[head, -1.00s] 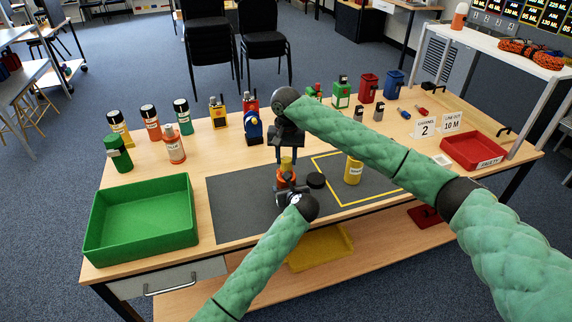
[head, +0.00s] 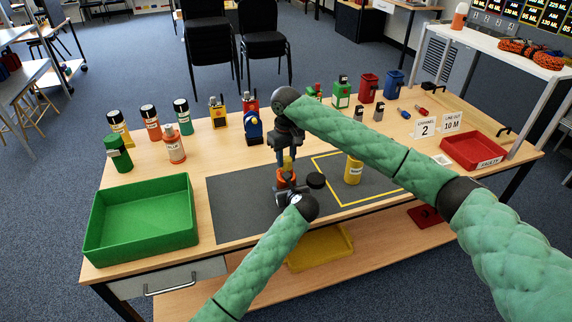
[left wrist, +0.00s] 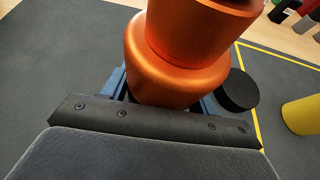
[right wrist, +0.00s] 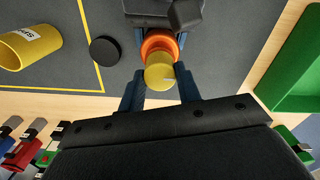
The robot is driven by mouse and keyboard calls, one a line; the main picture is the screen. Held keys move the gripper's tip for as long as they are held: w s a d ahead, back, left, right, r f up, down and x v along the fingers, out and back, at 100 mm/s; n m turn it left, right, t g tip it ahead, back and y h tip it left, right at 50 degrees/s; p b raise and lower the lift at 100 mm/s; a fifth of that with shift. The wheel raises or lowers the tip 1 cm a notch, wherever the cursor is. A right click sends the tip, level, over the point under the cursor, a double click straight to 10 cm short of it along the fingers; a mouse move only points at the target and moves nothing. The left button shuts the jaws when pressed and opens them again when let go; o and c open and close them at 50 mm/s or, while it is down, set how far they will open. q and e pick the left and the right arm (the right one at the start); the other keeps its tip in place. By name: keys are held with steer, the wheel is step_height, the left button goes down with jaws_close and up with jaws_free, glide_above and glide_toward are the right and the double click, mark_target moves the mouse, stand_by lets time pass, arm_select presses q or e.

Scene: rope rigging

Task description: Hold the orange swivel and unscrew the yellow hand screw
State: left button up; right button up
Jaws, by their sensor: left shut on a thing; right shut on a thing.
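The orange swivel (left wrist: 176,65) stands upright on the dark mat, and it also shows in the head view (head: 286,181). My left gripper (head: 284,193) is shut on its lower body from the near side. The yellow hand screw (right wrist: 159,74) sits on top of the swivel, in line with it, and its top shows in the head view (head: 287,163). My right gripper (right wrist: 160,88) comes from above and behind and is shut on the yellow screw, with a blue finger on each side. Whether the screw's thread still sits in the swivel is hidden.
A black disc (head: 316,180) and a yellow cylinder (head: 353,170) stand just right of the swivel. A green tray (head: 140,215) is at the left and a red tray (head: 472,150) at the right. Several bottles and devices line the back. The mat's left part is clear.

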mark_target(286, 159)
steer(key=shift+n, duration=1.2)
steer(key=o, duration=0.8)
steer(key=shift+c, duration=0.2)
steer(key=shift+r, duration=0.15)
steer(key=shift+r, duration=1.85)
